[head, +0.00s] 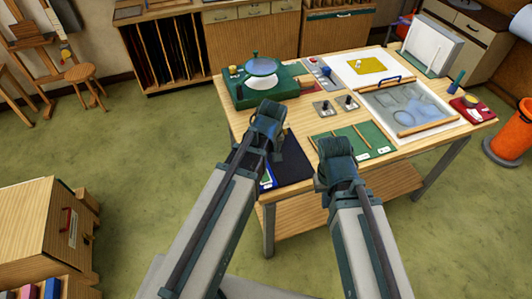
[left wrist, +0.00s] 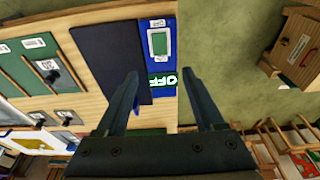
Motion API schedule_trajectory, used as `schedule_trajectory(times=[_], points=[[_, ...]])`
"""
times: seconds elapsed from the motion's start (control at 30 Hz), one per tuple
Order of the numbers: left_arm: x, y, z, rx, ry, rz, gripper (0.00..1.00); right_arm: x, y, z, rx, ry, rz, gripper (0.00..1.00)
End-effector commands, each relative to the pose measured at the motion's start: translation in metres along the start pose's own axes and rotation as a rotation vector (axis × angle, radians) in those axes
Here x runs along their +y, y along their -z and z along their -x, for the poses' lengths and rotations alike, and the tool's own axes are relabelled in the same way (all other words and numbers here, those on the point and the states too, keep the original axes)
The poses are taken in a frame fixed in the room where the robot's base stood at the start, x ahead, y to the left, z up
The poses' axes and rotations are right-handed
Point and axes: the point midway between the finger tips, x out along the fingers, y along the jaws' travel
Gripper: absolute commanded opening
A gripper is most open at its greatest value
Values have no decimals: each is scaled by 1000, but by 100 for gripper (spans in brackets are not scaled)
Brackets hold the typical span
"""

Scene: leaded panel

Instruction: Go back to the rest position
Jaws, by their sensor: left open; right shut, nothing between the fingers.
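My left gripper (head: 266,122) is over the near left edge of the wooden workbench (head: 240,130) in the head view. In the left wrist view its two fingers (left wrist: 160,82) are spread apart with nothing between them. The bench edge, a dark mat (left wrist: 110,45) and a blue strip (left wrist: 160,15) with a green panel lie beyond the fingers. My right gripper (head: 337,162) is near the front edge of the bench, right of the left one. It is shut and holds nothing; its fingertips are mostly hidden behind its own body.
The bench carries a green stand with a round plate (head: 262,67), a green mat with wooden strips (head: 352,141), a glass-like panel (head: 410,104) and a red tray (head: 472,108). A wooden cabinet (head: 36,230) stands left, an orange bin (head: 509,135) right. Green floor is free left of the bench.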

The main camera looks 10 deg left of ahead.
Motion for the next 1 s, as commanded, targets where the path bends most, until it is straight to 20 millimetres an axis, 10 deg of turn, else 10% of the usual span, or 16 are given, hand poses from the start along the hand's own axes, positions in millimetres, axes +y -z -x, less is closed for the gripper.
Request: schedule_trajectory(times=[0.47, 1.0], points=[[0, -3, -3, -2, 0, -11, 70, 0, 0, -3, 0, 0, 0, 0], [7, -167, -72, -183, 24, -895, 70, -9, 6, -100, 0, -3, 11, 0]])
